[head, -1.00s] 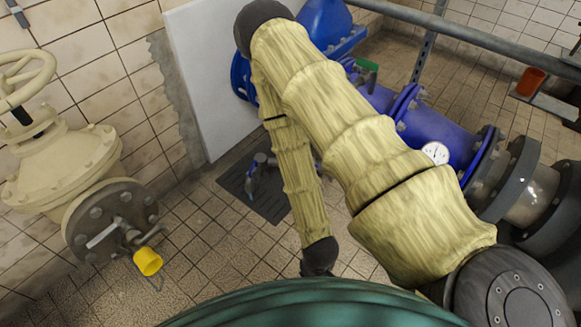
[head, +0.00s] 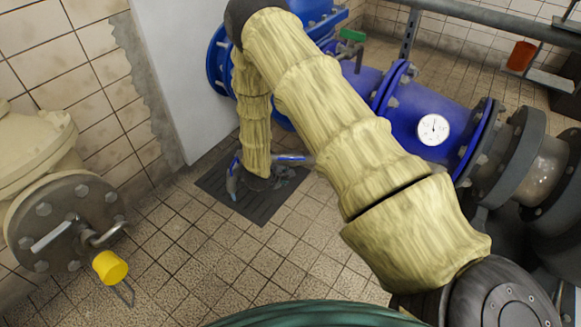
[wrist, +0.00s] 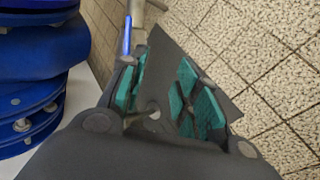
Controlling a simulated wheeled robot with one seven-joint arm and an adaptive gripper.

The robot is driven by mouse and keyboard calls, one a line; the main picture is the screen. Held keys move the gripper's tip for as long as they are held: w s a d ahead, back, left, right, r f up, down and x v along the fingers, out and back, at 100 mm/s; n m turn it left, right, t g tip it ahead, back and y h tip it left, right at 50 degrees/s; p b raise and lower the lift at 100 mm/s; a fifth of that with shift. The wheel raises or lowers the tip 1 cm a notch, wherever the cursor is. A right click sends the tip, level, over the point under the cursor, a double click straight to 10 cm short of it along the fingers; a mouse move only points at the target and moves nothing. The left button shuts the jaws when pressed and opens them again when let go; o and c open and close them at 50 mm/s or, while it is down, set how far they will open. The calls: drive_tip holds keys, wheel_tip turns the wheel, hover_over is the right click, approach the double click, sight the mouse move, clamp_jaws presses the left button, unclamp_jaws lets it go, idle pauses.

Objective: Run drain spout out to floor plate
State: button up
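The dark floor plate (head: 265,208) lies on the tiles below the blue pipework; it also shows in the wrist view (wrist: 168,58). A blue lever (head: 295,158) shows at the right of my gripper; a blue lever also shows in the wrist view (wrist: 127,36). My gripper (head: 268,182) points down over the plate. In the wrist view its teal pads (wrist: 162,78) stand apart. A thin tan rod shows between their bases; whether they touch it is unclear.
A blue flanged pipe (head: 365,90) with a gauge (head: 433,129) runs behind my arm. A cream valve body (head: 40,150) with a grey flange and yellow cap (head: 110,267) stands at the left. Tiled floor is clear in front of the plate.

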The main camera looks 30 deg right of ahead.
drive_tip(key=n+h+b, duration=0.1)
drive_tip(key=b, duration=0.2)
approach(291, 159)
drive_tip(key=shift+g, duration=0.3)
drive_tip(key=b+x, duration=0.4)
drive_tip(key=x, duration=0.4)
drive_tip(key=shift+w+d+f, duration=0.1)
drive_tip(key=shift+w, duration=0.2)
drive_tip(key=shift+w+d+f+b, duration=0.2)
drive_tip(key=shift+d+f+b, duration=0.05)
drive_tip(key=shift+d+b, duration=0.15)
clamp_jaws()
